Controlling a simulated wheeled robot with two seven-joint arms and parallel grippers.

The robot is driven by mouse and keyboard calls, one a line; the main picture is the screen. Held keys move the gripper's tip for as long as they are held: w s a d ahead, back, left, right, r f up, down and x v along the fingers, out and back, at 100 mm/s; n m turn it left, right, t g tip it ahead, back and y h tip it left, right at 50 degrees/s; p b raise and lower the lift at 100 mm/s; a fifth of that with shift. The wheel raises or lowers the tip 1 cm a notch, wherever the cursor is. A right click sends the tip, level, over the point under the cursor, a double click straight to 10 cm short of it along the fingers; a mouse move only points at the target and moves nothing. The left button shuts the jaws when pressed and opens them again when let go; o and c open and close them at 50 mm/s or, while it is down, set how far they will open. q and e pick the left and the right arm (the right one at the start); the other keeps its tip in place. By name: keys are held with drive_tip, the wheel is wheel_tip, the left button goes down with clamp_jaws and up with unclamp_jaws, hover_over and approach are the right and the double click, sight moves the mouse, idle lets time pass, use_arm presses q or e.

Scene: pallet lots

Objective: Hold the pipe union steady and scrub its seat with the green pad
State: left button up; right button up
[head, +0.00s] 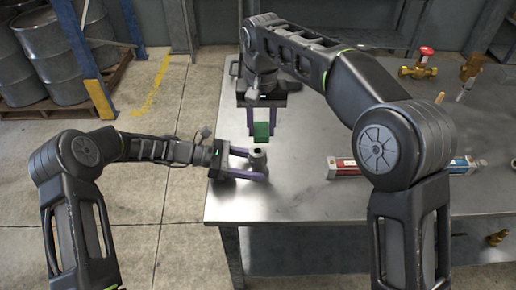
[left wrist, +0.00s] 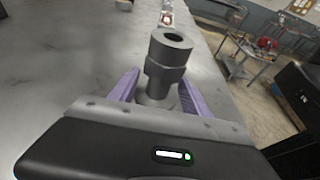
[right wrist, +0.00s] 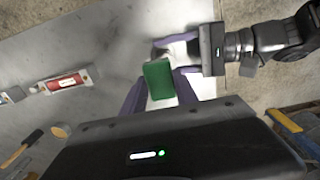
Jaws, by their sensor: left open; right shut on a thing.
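The pipe union (head: 259,158) is a grey metal fitting standing upright near the left edge of the metal table. Its round open top shows in the left wrist view (left wrist: 170,48). My left gripper (head: 258,164) is open, with its purple fingers on either side of the union's lower part; contact cannot be made out. My right gripper (head: 261,128) is shut on the green pad (head: 261,131), held above the table just behind the union. The pad also shows between the fingers in the right wrist view (right wrist: 160,80). The union is mostly hidden there.
A brass valve with a red handle (head: 419,65) sits at the table's far right. The tabletop (head: 310,125) between is clear. Steel drums (head: 50,50) stand at back left.

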use_arm(q)
drive_tip(key=shift+a, duration=0.1)
drive_tip(key=v, duration=1.2)
idle(0.4)
